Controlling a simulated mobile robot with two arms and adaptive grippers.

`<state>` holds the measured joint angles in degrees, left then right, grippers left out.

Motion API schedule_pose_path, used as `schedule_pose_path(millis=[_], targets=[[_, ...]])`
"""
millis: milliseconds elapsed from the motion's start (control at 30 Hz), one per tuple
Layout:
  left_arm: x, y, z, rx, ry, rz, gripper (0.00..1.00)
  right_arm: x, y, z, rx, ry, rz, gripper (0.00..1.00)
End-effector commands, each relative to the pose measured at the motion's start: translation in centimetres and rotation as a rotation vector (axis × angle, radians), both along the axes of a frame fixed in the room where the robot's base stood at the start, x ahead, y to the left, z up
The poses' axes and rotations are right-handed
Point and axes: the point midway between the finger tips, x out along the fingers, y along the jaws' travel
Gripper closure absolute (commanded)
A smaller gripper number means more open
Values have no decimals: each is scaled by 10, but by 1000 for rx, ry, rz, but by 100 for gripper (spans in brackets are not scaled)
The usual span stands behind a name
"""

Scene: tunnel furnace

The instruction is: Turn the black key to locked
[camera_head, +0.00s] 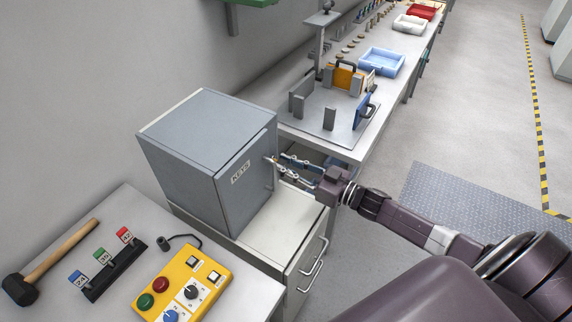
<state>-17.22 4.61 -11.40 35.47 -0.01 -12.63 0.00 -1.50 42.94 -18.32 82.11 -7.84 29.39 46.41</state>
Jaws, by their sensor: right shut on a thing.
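The grey key cabinet (195,165) stands with its front door (246,188), labelled KEYS, closed or nearly closed. My right gripper (277,163) reaches in from the right, with its fingertips at the upper right edge of the door. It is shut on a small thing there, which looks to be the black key. The fingers largely hide the key and its lock, so I cannot tell how far it is turned. My left gripper is not in view.
A yellow control box (212,275) with buttons and a knob is on the near table, beside numbered tags (103,257) and a mallet (48,262). A white drawer unit (306,262) is below the cabinet. A long bench with a blue tray (381,62) runs behind.

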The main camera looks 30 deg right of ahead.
Motion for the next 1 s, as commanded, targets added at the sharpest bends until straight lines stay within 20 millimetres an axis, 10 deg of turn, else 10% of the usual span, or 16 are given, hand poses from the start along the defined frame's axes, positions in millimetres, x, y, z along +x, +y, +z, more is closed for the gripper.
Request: schedule_pose_path(millis=[1000], targets=[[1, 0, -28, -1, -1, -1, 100, 0, 0, -3, -641, -377, 0, 100]])
